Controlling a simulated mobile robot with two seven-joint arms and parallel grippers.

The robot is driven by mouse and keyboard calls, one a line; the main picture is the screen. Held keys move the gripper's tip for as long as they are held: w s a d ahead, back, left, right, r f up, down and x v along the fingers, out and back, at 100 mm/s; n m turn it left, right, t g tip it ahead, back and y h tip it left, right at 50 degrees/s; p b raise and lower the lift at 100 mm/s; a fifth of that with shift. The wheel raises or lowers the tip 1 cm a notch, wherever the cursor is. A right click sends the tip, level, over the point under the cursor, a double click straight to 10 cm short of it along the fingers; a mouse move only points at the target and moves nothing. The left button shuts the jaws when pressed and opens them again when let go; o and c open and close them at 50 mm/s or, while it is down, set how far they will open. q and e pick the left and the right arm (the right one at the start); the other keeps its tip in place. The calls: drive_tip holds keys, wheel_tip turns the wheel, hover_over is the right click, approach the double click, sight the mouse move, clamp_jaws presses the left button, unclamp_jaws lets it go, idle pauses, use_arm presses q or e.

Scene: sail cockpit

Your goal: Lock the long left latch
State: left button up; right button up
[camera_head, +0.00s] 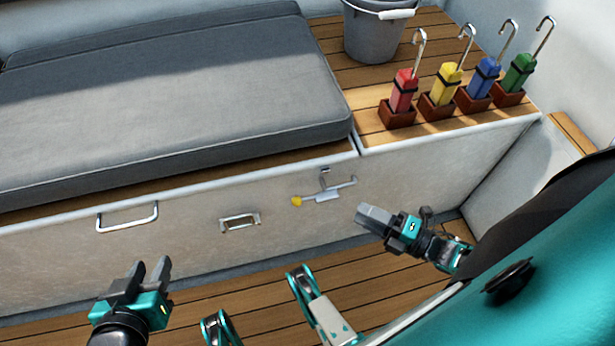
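One metal latch (325,196) is on the pale front panel of the bench, below the seat edge near its right end. It has a yellow knob (297,201) at its left end and a thin bar (345,184) reaching up to the right. A small metal catch (325,171) sits just above it. My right gripper (366,214) is right of and a little below the latch, apart from it, fingers pointing left. Its fingers overlap in this view, so their gap is unclear. My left gripper (150,267) is open and empty at the lower left, fingers pointing up, away from the latch.
A U-shaped handle (127,218) and a framed metal plate (240,221) are on the panel left of the latch. A grey cushion (180,100) lies on the bench. A bucket (374,35) and several coloured hooked handles in brown holders stand on the slatted top.

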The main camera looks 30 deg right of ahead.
sight(319, 193)
drive_tip(key=b+x, duration=0.1)
drive_tip(key=x, duration=1.1)
drive_tip(key=shift+w, duration=0.2)
drive_tip(key=shift+c, duration=0.2)
clamp_jaws()
